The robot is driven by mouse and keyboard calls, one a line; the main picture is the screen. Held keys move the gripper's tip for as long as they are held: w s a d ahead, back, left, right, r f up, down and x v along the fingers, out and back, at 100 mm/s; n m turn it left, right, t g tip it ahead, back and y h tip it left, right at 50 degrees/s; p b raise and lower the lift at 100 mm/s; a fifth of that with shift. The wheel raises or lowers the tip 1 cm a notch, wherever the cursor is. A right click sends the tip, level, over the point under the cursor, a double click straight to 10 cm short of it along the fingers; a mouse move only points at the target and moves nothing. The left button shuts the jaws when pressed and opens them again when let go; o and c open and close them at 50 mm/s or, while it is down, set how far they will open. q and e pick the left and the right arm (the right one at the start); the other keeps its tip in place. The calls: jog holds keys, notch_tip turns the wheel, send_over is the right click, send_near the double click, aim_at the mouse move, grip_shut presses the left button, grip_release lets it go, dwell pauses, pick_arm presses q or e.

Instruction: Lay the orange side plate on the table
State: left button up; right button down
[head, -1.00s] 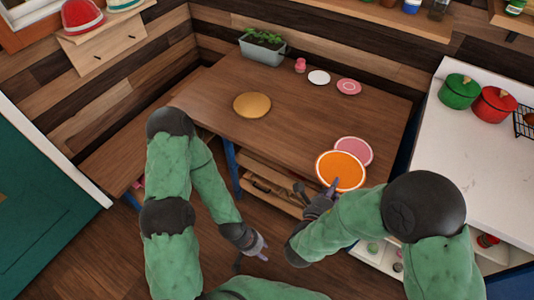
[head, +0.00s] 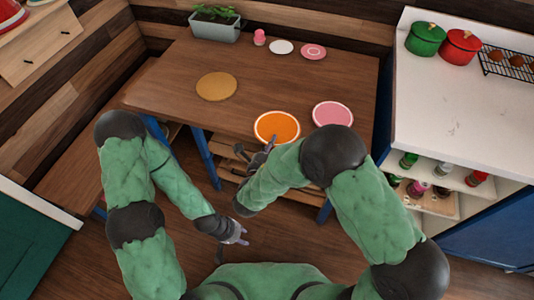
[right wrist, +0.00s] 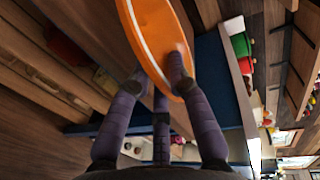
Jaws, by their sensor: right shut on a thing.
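The orange side plate (head: 277,127) has a white ring near its rim. My right gripper (head: 262,148) is shut on the near edge of it, at the table's front edge. In the right wrist view the plate (right wrist: 158,35) sits between my dark fingers (right wrist: 160,85). The wooden table (head: 180,75) lies beneath and beyond the plate; I cannot tell whether the plate touches it. My left gripper (head: 237,234) hangs low over the floor, away from the table, and I cannot tell whether its fingers are open.
A pink plate (head: 333,114) lies just right of the orange plate. A round tan mat (head: 216,86) lies to the left. A planter (head: 214,26), a pink shaker (head: 259,38), a white saucer (head: 281,47) and a small pink plate (head: 313,52) stand at the back. The table's middle is clear.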

notch_tip(320, 180, down, 6)
jog(key=w+a+b, duration=0.1)
jog(key=w+b, duration=0.1)
jog(key=b, duration=0.1)
jog(key=shift+w+a, duration=0.15)
jog(key=shift+a, duration=0.2)
jog(key=shift+f, duration=0.1)
jog(key=c, duration=1.2)
grip_release()
jog(key=shift+o, duration=0.2)
jog(key=p+v, duration=0.5)
jog(key=v, duration=0.7)
